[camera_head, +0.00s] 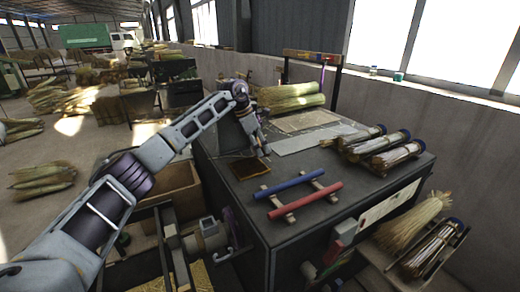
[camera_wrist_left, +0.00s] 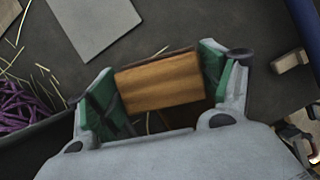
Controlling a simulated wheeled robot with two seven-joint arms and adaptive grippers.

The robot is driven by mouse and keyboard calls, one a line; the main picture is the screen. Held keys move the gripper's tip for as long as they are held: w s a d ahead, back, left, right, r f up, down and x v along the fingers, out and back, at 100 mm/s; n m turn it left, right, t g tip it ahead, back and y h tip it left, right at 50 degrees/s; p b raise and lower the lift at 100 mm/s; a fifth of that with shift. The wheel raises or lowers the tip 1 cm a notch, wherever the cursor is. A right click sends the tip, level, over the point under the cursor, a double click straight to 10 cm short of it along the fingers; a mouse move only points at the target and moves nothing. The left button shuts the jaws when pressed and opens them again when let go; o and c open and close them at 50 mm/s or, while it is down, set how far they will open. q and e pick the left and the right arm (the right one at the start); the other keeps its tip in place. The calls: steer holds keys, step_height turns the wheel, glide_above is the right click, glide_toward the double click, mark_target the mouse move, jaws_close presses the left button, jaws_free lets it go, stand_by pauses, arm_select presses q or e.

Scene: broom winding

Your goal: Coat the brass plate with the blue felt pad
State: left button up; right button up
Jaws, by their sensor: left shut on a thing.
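A dark amber plate, which looks like the brass plate (camera_head: 250,168), lies flat near the left edge of the dark bench. My left gripper (camera_head: 262,150) points down just above or at its right side. In the left wrist view the left gripper (camera_wrist_left: 160,82) is shut on a wood-coloured block (camera_wrist_left: 162,80), held between its green-lined fingers. The block may be the back of the felt pad. No blue felt shows, and I cannot tell whether the block's underside touches the plate. My right gripper is out of view.
A blue bar (camera_head: 290,184) and a red bar (camera_head: 306,200) lie on wooden rests in front. Broom bundles (camera_head: 385,150) lie at the right. A pale sheet (camera_head: 313,138) lies behind the gripper. Purple twine (camera_wrist_left: 25,110) shows at left in the wrist view.

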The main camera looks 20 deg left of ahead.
arm_select(q)
steer(key=shift+r, duration=1.25)
steer(key=shift+r, duration=1.5)
